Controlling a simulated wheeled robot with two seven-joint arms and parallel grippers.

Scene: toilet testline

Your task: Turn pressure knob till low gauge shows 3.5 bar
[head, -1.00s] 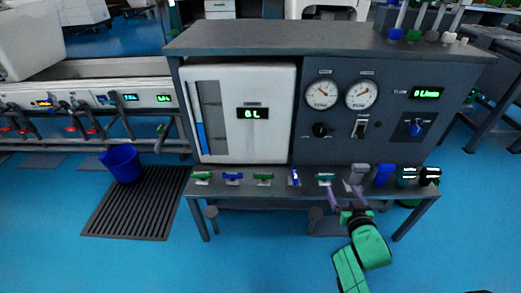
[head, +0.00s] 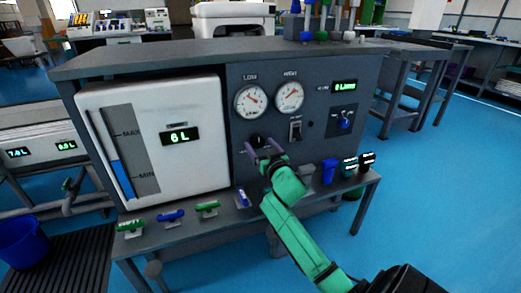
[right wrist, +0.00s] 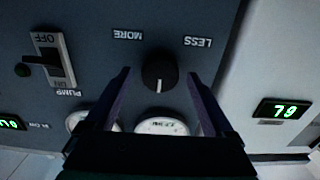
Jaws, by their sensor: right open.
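The black pressure knob (head: 257,141) is on the dark panel under the low gauge (head: 251,100); in the right wrist view the knob (right wrist: 160,72) shows a white pointer mark, with LESS and MORE labels beside it. The low gauge has a red needle; its reading is too small to tell. My right gripper (head: 264,150) is open in front of the knob. In the right wrist view its two purple fingers (right wrist: 158,92) stand on either side of the knob, apart from each other. I cannot tell whether they touch it. My left gripper is not in view.
The second gauge (head: 290,95) is right of the low one. The pump switch (head: 296,130) and a blue knob (head: 344,120) are farther right. Valve handles such as the green one (head: 207,208) line the shelf below.

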